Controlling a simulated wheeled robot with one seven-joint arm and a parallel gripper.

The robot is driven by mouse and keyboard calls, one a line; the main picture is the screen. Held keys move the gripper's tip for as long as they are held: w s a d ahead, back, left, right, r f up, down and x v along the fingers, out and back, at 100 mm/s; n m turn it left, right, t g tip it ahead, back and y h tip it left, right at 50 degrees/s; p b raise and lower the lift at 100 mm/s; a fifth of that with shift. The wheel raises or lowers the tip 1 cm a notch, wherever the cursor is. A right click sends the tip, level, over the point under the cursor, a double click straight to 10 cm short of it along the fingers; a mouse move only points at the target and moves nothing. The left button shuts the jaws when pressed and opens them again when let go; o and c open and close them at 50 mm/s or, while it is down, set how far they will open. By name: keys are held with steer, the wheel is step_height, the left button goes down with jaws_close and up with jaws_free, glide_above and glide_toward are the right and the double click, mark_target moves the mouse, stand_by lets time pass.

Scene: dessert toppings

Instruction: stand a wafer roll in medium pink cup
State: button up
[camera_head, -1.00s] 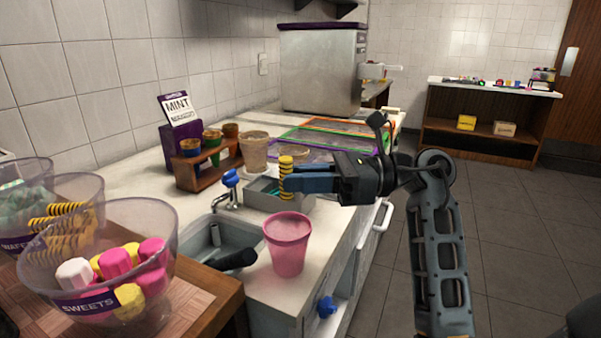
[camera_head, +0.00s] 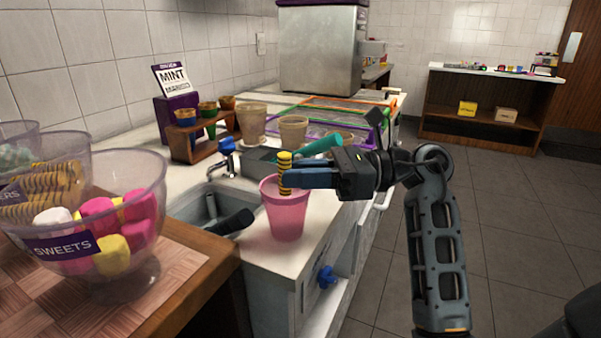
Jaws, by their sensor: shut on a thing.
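A pink cup (camera_head: 287,218) stands upright on the white counter, near its front edge, just right of the sink. My gripper (camera_head: 286,178) is shut on a yellow-and-dark striped wafer roll (camera_head: 285,160), which it holds upright. The roll and the fingers appear over the cup's mouth. The roll's lower end shows at about rim height, and I cannot tell whether it is inside the rim or above it. More striped wafer rolls (camera_head: 45,188) lie in a clear bowl at the left.
A clear bowl of sweets (camera_head: 95,215) stands on the wooden board at front left. The sink (camera_head: 205,205) and its tap (camera_head: 226,160) lie left of the cup. Behind are two beige cups (camera_head: 251,120), a cone rack (camera_head: 200,140) and a green cylinder (camera_head: 322,145).

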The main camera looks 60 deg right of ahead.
steer(key=o, duration=0.9)
stand_by(0.7)
step_height(320, 180, up, 6)
steer(key=p, duration=0.3)
stand_by(0.5)
stand_by(0.4)
